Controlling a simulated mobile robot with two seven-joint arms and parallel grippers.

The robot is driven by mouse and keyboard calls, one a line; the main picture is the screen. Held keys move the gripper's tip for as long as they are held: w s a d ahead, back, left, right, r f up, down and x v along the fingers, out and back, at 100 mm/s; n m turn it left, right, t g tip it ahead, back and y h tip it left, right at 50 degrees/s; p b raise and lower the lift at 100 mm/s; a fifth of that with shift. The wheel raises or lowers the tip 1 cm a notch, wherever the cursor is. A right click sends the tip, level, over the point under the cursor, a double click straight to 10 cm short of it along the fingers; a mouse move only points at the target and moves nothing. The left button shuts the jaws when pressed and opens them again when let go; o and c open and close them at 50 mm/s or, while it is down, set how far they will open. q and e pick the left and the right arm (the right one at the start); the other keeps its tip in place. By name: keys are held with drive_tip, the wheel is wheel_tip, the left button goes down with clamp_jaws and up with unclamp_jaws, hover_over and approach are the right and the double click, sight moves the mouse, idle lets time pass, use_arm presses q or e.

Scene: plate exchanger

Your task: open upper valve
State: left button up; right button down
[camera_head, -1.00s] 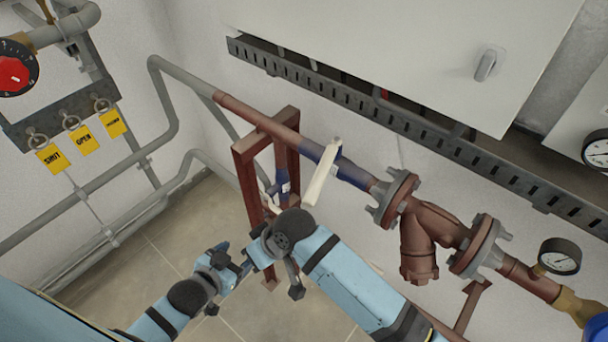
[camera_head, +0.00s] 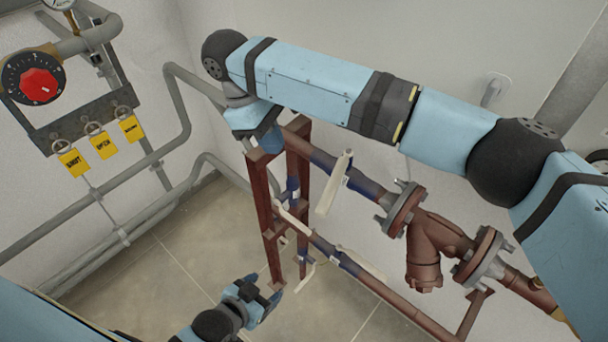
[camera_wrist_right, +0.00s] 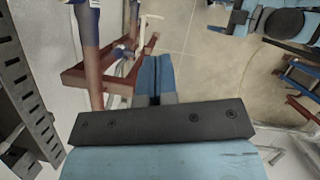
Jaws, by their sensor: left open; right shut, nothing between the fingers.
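The upper valve's long cream lever (camera_head: 335,182) sits on the blue section of the upper pipe in the head view, slanting across the pipe. My right gripper (camera_head: 271,142) hangs down at the top of the red frame, left of this lever and apart from it; its wrist partly hides it. In the right wrist view its blue fingers (camera_wrist_right: 153,75) are together and empty, beside the red frame. My left gripper (camera_head: 266,302) is open and low over the floor, below the frame and away from the upper lever.
The red frame (camera_head: 268,215) carries other cream levers, including one on the lower pipe (camera_head: 360,265). A flanged rusty strainer (camera_head: 425,260) is to the right. Yellow tags (camera_head: 103,145) hang at left below a red knob (camera_head: 40,86). The floor (camera_head: 160,285) is clear.

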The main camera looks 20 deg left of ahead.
sight(336, 179)
use_arm(q)
drive_tip(key=shift+d+r+n+p, duration=0.15)
drive_tip(key=shift+r+n+p, duration=0.15)
drive_tip(key=shift+r+p, duration=0.5)
use_arm(e)
drive_tip(key=d+f, duration=0.7)
drive_tip(key=f, duration=0.2)
drive_tip(key=shift+d, duration=0.4)
use_arm(q)
drive_tip(key=shift+a+f, duration=0.25)
drive_tip(key=shift+f, duration=0.1)
